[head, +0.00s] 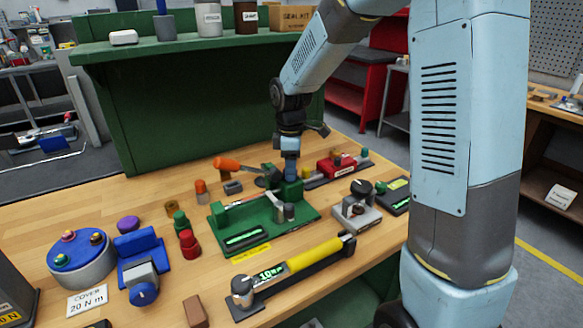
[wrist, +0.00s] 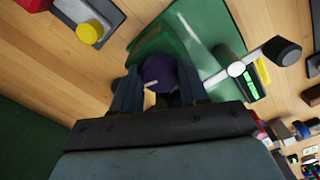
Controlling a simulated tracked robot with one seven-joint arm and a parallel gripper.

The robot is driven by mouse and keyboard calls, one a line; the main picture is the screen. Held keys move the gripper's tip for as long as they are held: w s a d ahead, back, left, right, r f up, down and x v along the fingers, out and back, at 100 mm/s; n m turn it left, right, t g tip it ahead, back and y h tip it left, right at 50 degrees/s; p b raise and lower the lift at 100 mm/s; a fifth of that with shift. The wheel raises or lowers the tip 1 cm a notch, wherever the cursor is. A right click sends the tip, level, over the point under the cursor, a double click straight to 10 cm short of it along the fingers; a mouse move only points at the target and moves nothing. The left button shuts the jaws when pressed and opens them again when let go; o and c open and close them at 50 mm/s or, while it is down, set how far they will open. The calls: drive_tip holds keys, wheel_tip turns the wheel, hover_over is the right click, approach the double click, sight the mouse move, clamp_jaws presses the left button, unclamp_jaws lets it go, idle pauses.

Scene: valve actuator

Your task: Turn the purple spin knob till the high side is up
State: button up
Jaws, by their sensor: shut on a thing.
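The purple spin knob (wrist: 162,70) sits on the green fixture (wrist: 208,22) and shows between my fingers in the wrist view, with a small pale mark near its lower edge. My gripper (wrist: 158,80) is shut on the knob, one dark blue finger on each side. In the head view my gripper (head: 287,172) points down at the rear of the green fixture (head: 228,217); I cannot make out the knob there. I cannot tell which side of the knob is high.
A yellow-handled tool (head: 312,255) lies in front of the fixture. A grey block with a black knob (head: 355,213) stands to its right. A red device (head: 336,166) is behind right, and an orange-handled tool (head: 228,164) behind left. A loose purple piece (head: 128,223) lies left.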

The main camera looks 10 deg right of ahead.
drive_tip(key=m, duration=0.5)
drive_tip(key=shift+w+r+m, duration=0.1)
drive_tip(key=shift+m, duration=0.3)
drive_tip(key=m, duration=0.5)
drive_tip(key=shift+a, duration=0.1)
drive_tip(key=shift+m, duration=0.3)
drive_tip(key=o, duration=1.1)
drive_tip(key=shift+c, duration=0.2)
wheel_tip(320, 180, up, 14)
drive_tip(key=shift+f, duration=0.2)
